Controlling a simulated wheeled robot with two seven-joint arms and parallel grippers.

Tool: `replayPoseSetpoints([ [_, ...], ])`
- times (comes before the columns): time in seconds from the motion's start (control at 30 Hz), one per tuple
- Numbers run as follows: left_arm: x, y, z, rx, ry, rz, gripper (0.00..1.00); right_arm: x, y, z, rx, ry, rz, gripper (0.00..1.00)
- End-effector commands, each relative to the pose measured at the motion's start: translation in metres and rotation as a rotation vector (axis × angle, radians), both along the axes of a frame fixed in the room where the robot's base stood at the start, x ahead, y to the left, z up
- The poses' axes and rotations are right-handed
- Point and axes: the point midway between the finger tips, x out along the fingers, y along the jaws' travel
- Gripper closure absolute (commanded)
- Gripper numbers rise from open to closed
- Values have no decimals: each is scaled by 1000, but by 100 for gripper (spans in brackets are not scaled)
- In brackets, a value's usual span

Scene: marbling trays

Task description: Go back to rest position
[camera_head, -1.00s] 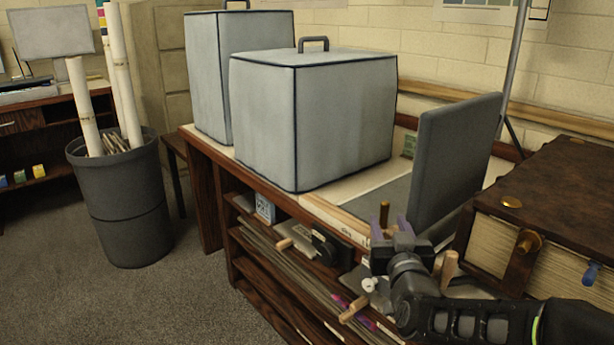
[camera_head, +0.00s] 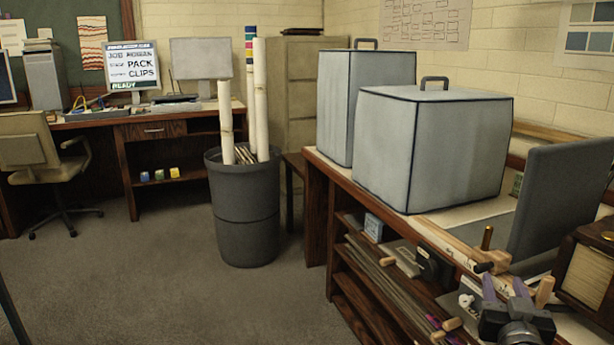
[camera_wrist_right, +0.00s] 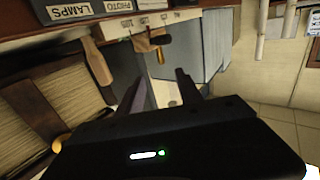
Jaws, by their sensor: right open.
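My right gripper (camera_head: 504,287) is at the lower right of the head view, above the right end of the wooden bench (camera_head: 335,172). Its two purple-tipped fingers are spread apart. In the right wrist view the fingers of the right gripper (camera_wrist_right: 158,88) stand apart with nothing between them. A wooden-handled tool (camera_head: 492,262) lies just beyond the fingers in the head view. I cannot tell the gap between it and the gripper. My left gripper is not in view.
Two grey covered boxes (camera_head: 425,150) stand on the bench, with a dark upright panel (camera_head: 560,195) to their right. A grey bin (camera_head: 245,215) holds long rolls. A desk (camera_head: 150,128) and chair (camera_head: 35,150) stand at the left. Carpet (camera_head: 150,270) between them is open.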

Motion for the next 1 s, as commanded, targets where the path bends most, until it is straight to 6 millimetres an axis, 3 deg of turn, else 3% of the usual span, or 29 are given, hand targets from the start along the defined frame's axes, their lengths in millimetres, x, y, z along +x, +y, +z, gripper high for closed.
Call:
replayPoseSetpoints([
  [0.27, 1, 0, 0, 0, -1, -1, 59, 7, 19, -42, 161, 87, 56, 57],
  [0.57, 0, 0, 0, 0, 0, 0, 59, 17, 62, -128, 298, 272, 135, 57],
  [0.77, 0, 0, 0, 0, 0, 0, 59, 7, 117, -224, 426, 493, 212, 57],
  [0.87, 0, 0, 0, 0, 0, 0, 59, -15, 160, -289, 504, 659, 262, 57],
  [1.0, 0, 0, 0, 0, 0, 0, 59, -66, 221, -372, 600, 901, 325, 57],
])
